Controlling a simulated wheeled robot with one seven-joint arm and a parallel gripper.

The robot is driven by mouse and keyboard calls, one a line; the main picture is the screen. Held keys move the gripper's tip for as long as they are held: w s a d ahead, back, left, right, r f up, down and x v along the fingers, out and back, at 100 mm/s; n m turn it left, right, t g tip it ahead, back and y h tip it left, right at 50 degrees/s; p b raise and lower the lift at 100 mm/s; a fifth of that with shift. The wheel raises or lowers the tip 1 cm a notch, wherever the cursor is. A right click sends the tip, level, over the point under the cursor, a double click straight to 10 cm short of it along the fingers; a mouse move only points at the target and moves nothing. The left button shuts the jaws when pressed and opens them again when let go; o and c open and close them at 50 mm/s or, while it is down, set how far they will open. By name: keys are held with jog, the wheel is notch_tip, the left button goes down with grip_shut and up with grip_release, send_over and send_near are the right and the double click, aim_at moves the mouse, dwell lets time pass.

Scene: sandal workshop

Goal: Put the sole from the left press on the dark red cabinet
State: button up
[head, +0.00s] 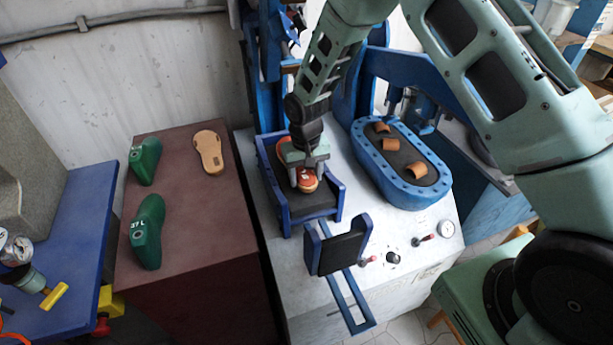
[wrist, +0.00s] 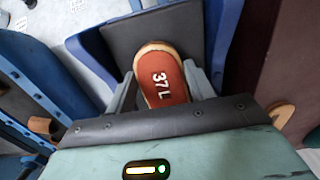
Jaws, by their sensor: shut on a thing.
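The sole (head: 308,184) is orange-red with a tan edge and lies in the left press (head: 283,216), a blue frame with a dark pad. In the wrist view the sole (wrist: 163,82) shows "37 L" on its face. My gripper (head: 306,172) is over the press and shut on the sole, with one finger at each side of it in the wrist view (wrist: 163,90). Part of the sole is hidden under my gripper in the head view. The dark red cabinet (head: 195,235) stands left of the press, its top level and partly bare.
On the cabinet are two green lasts, one at the back (head: 145,162) and one nearer (head: 147,232), and a tan sole (head: 209,151). The right press (head: 403,190) holds tan pieces. A raised blue-framed pad (head: 338,248) stands in front. The cabinet's front right is clear.

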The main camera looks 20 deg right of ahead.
jog(key=shift+a, duration=0.1)
jog(key=shift+a+r+p, duration=0.3)
jog(key=a+r+p, duration=0.2)
jog(key=a, duration=0.1)
jog(key=shift+s+r, duration=0.1)
jog(key=shift+s, duration=0.3)
jog(key=s+a, duration=0.1)
jog(key=a, duration=0.3)
jog(key=s+a, duration=0.1)
jog(key=a, duration=0.3)
jog(key=s+a, duration=0.2)
jog(key=a, duration=0.2)
jog(key=shift+a+r, duration=0.15)
jog(key=shift+a, duration=0.2)
send_near(217, 249)
jog(key=shift+b, duration=0.5)
jog(key=shift+f+b, duration=1.7)
jog(key=shift+f, duration=1.3)
jog(key=shift+f+b, duration=0.35)
jog(key=shift+f, duration=0.05)
